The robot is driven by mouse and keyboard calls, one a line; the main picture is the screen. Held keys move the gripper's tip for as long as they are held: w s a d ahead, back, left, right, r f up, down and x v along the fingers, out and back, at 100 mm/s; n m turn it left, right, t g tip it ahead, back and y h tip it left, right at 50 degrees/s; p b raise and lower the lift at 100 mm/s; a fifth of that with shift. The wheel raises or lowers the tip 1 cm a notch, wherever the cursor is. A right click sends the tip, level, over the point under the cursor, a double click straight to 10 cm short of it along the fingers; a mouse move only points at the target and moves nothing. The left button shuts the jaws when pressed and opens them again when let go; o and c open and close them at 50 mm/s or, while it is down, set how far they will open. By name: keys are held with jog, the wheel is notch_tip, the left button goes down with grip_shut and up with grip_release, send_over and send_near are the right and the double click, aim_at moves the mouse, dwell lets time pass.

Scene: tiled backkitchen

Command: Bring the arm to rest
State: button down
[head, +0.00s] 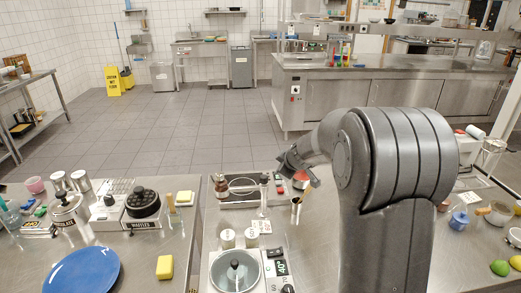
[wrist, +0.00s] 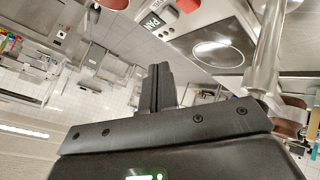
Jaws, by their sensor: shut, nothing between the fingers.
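My arm rises at the right of the head view, bent over the counter. My gripper (head: 298,167) is at its far end, above the counter behind the utensil holder. In the wrist view my gripper (wrist: 159,88) has its fingers together and nothing between them. The wrist camera is tilted, with the room appearing at a slant. Part of the counter behind my arm is hidden in the head view.
Below are a bowl on a scale (head: 236,270), a blue plate (head: 82,271), a yellow sponge (head: 165,267) and a waffle maker (head: 143,204). A metal post (wrist: 268,45) stands close at the right of the wrist view.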

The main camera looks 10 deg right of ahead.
jog(key=s+a+r+m+g, duration=0.15)
jog(key=s+r, duration=0.35)
jog(key=s, duration=0.5)
jog(key=s+a+r+m, duration=0.3)
jog(key=s+r, duration=0.2)
jog(key=s, duration=0.5)
jog(key=s+d+f+m+g+h, duration=0.1)
jog(key=s+m, duration=0.2)
jog(key=s, duration=0.7)
jog(key=s+d+f+m+g+h, duration=0.1)
jog(key=s+d+m, duration=0.1)
jog(key=s, duration=0.9)
jog(key=shift+d+f+m, duration=0.2)
jog(key=shift+m, duration=0.65)
